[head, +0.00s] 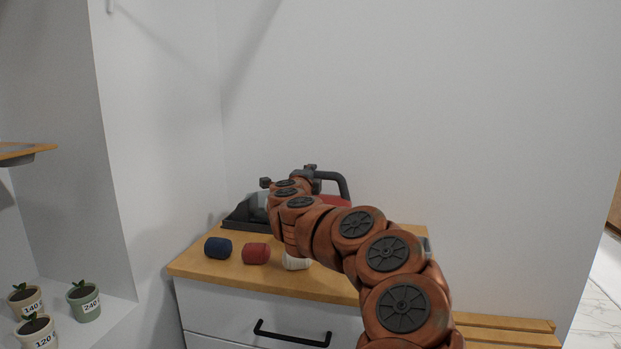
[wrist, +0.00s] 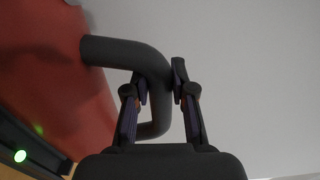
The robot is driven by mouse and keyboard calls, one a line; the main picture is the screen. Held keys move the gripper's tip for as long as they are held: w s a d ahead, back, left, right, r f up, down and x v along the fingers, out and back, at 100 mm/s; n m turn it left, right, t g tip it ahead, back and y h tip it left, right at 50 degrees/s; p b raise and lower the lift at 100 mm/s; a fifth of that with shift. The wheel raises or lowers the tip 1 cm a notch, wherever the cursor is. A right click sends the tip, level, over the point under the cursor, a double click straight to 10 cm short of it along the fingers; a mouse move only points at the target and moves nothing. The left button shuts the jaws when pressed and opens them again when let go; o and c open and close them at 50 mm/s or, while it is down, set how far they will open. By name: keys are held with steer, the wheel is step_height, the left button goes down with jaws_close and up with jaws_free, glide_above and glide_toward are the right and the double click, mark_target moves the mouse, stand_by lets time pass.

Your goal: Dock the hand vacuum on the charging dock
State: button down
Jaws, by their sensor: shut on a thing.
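The hand vacuum has a red body (head: 335,201) and a dark looped handle (head: 338,179), on the back of the wooden dresser top in the head view. In the wrist view its red side (wrist: 45,65) is at left and the handle (wrist: 115,50) curves between my fingers. My gripper (wrist: 160,82) is shut on this handle. A dark, low base (head: 240,217), seemingly the charging dock, shows left of the arm. In the wrist view a dark strip with a lit green light (wrist: 20,156) lies beside the red body. My arm hides much of the vacuum, so I cannot tell how it sits on the base.
A navy roll (head: 218,247), a red roll (head: 256,253) and a white roll (head: 296,262) lie along the dresser's (head: 200,266) front edge. Numbered plant pots (head: 84,301) stand on a low ledge at left. Walls close off the back and left. A slatted wooden surface (head: 505,330) is at lower right.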

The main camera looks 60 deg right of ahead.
steer(key=c, duration=1)
jaws_free()
steer(key=shift+a+r, duration=0.1)
steer(key=shift+v, duration=6)
steer(key=shift+w, duration=0.1)
